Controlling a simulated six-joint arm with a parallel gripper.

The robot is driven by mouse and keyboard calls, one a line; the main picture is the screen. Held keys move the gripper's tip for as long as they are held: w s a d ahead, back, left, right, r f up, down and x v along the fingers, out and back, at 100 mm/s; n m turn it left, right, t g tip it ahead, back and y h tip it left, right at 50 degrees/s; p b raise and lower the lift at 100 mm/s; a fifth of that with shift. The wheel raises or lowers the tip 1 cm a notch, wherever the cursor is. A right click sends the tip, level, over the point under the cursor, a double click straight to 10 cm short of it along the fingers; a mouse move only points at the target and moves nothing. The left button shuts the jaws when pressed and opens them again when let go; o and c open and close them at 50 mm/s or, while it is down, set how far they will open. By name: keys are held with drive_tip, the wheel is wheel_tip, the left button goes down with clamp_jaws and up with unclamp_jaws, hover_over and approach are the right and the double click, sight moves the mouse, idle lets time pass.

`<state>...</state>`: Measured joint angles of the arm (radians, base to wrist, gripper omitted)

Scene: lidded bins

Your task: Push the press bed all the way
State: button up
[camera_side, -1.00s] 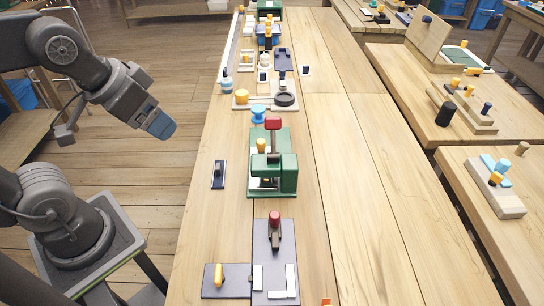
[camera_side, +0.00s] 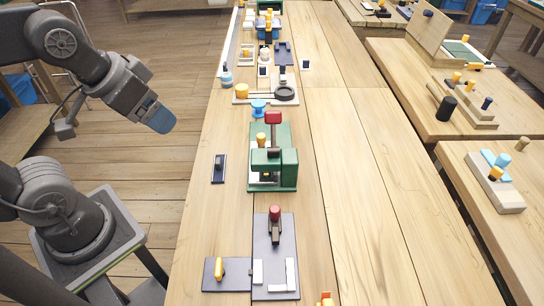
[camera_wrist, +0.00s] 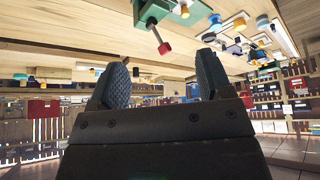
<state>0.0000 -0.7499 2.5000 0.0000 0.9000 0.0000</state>
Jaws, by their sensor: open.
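The green press (camera_side: 287,170) stands on the long wooden bench, with a red-knobbed lever (camera_side: 273,118) on top. A yellow knob (camera_side: 261,138) stands at its left rear; I cannot tell whether it belongs to the bed. A pale part, perhaps the press bed, shows low inside the frame, mostly hidden. My gripper (camera_side: 160,120) hangs left of the bench, over the floor, well apart from the press. In the wrist view my gripper (camera_wrist: 162,72) has its two dark fingers spread with nothing between them. The green press (camera_wrist: 150,10) is cut off at that view's top edge.
A dark plate with a red-knobbed clamp (camera_side: 275,232) lies nearer on the bench, beside a plate with a yellow handle (camera_side: 218,270). A small dark switch plate (camera_side: 218,168) lies left of the press. A blue knob (camera_side: 258,107) stands behind it. The bench's right side is clear.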

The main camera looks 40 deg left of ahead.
drive_tip(key=shift+w+r, duration=0.15)
drive_tip(key=shift+w, duration=0.2)
drive_tip(key=shift+c, duration=1.4)
drive_tip(key=shift+n+g, duration=0.9)
drive_tip(key=w, duration=0.3)
drive_tip(key=w+a, duration=0.1)
drive_tip(key=w, duration=0.5)
drive_tip(key=shift+w+a+r, duration=0.15)
drive_tip(key=shift+w+r, duration=0.15)
drive_tip(key=shift+r, duration=0.1)
drive_tip(key=n+g, duration=0.4)
hover_over(261, 135)
wheel_tip(261, 135, down, 19)
wheel_tip(261, 135, down, 13)
drive_tip(key=shift+f, duration=0.1)
drive_tip(key=shift+c, duration=0.2)
